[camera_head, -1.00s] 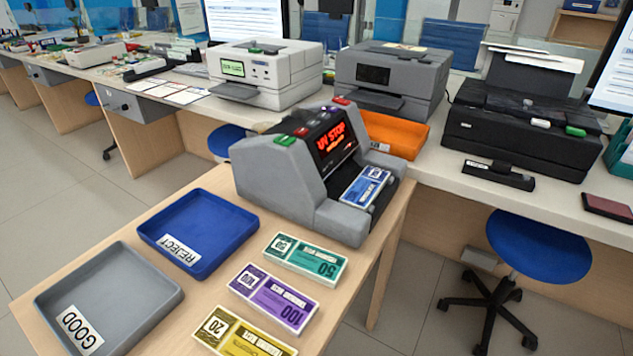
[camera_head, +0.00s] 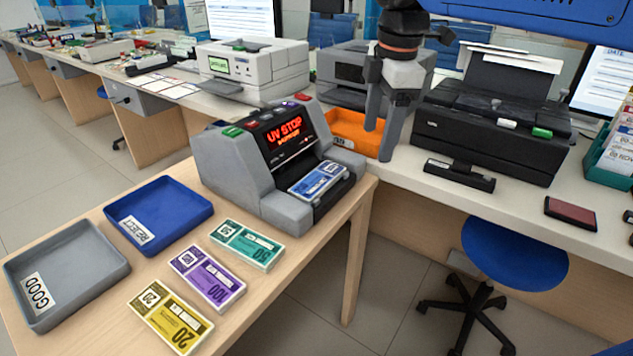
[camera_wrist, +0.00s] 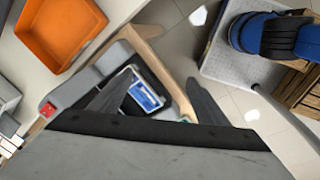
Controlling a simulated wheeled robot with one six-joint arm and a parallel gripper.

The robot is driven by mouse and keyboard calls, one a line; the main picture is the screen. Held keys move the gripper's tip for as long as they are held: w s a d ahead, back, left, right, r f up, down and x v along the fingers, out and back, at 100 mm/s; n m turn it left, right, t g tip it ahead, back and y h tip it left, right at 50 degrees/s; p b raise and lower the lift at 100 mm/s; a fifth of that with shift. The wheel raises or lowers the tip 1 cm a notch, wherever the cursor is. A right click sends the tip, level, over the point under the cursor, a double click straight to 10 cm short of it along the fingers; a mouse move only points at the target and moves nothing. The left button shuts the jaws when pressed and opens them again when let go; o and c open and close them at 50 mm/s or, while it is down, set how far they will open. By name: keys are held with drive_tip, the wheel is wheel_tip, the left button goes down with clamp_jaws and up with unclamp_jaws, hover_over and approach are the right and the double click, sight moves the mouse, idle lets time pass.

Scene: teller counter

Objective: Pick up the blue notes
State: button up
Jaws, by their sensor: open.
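The blue notes (camera_head: 318,180) lie as a banded stack in the front slot of the grey counting machine (camera_head: 240,175), whose display reads "UV STOP" in red. In the wrist view the blue notes (camera_wrist: 146,92) show between the fingers of my gripper (camera_wrist: 150,100), some way beyond them. In the head view my gripper (camera_head: 377,145) points down, open and empty, to the right of and behind the machine, in front of the orange tray. It is apart from the notes.
An orange tray (camera_head: 345,143) sits behind the machine. A blue REJECT tray (camera_head: 115,212) and a grey GOOD tray (camera_head: 75,318) stand at the left. Green (camera_head: 247,243), purple (camera_head: 208,277) and yellow (camera_head: 170,317) note stacks lie in front. A black printer (camera_head: 490,130) stands at the right.

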drive_tip(key=w+a+r+n+g, duration=0.1)
drive_tip(key=w+a+r+n, duration=0.1)
drive_tip(key=a+n, duration=0.35)
drive_tip(key=w+a+r+n, duration=0.3)
drive_tip(key=a+n, duration=0.1)
drive_tip(key=a, duration=0.2)
hover_over(318, 178)
drive_tip(key=shift+m+h, duration=0.25)
drive_tip(key=shift+h, duration=0.05)
drive_tip(key=f, duration=1.2)
drive_tip(key=shift+s+a, duration=0.1)
drive_tip(key=shift+s, duration=0.2)
drive_tip(key=shift+w+f, duration=0.2)
drive_tip(key=shift+f, duration=2.6)
drive_tip(key=c, duration=1.1)
drive_tip(key=shift+r, duration=0.15)
drive_tip(key=shift+c, duration=0.2)
